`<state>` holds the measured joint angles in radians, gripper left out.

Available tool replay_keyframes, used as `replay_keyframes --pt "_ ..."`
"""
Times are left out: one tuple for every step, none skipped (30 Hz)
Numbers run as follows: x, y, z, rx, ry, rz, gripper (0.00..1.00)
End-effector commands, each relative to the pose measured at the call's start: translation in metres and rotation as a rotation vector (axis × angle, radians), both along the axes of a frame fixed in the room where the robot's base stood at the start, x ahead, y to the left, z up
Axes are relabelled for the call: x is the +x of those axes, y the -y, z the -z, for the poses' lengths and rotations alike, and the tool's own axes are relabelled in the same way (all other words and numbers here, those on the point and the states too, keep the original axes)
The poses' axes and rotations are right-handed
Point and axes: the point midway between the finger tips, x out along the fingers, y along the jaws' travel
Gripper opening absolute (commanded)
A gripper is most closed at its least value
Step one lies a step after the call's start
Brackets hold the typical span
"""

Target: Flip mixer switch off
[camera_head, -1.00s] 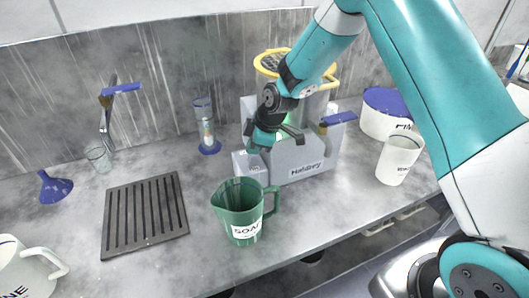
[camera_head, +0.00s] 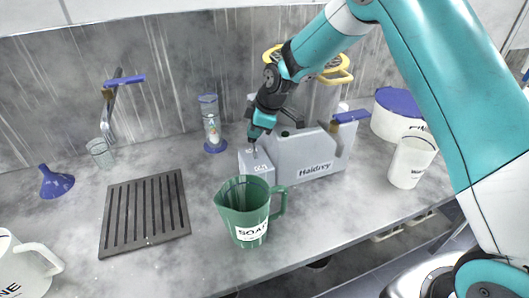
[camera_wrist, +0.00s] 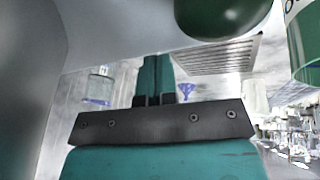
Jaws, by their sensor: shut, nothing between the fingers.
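The mixer (camera_head: 300,155) is a grey machine labelled "Haldrey" near the back wall, with a low grey box (camera_head: 258,164) at its left front. Small marks show on the box's top, but I cannot make out a switch lever or its position. My gripper (camera_head: 252,143) is shut and empty, pointing down at the back of this box. Whether its tips touch the box I cannot tell. In the wrist view the closed teal fingers (camera_wrist: 155,75) show against a blurred grey surface.
A green SOAP jug (camera_head: 243,212) stands close in front of the box. A dark slotted grate (camera_head: 113,215) lies left, and a blue-based glass tube (camera_head: 211,122) stands behind.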

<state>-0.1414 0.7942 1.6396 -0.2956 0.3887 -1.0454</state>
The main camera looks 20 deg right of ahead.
Motion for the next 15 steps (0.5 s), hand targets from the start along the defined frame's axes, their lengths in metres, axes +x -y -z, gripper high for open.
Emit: replay_keyframes --pt "0.000 -0.001 -0.001 0.000 0.000 -0.001 0.00" --pt "0.000 -0.001 -0.002 0.000 0.000 -0.001 0.00" --pt "0.000 -0.001 -0.003 0.000 0.000 -0.001 0.00" --pt "0.000 -0.001 -0.004 0.000 0.000 -0.001 0.00" --pt "0.000 -0.001 -0.006 0.000 0.000 -0.001 0.00" --pt "0.000 0.000 -0.007 0.000 0.000 0.000 0.00" --pt "0.000 0.000 -0.009 0.000 0.000 0.000 0.00" --pt "0.000 0.000 -0.011 0.000 0.000 0.000 0.00" --pt "0.000 0.000 -0.012 0.000 0.000 0.000 0.00" --pt "0.000 0.000 -0.014 0.000 0.001 0.000 0.00" --pt "0.000 0.000 -0.015 0.000 0.001 0.001 0.00" --pt "0.000 0.000 -0.016 0.000 0.001 0.001 0.00" --pt "0.000 0.001 -0.016 0.000 0.000 0.001 0.00" --pt "0.000 0.001 -0.016 0.000 0.000 0.001 0.00" --pt "0.000 0.001 -0.016 0.000 0.000 0.001 0.00"
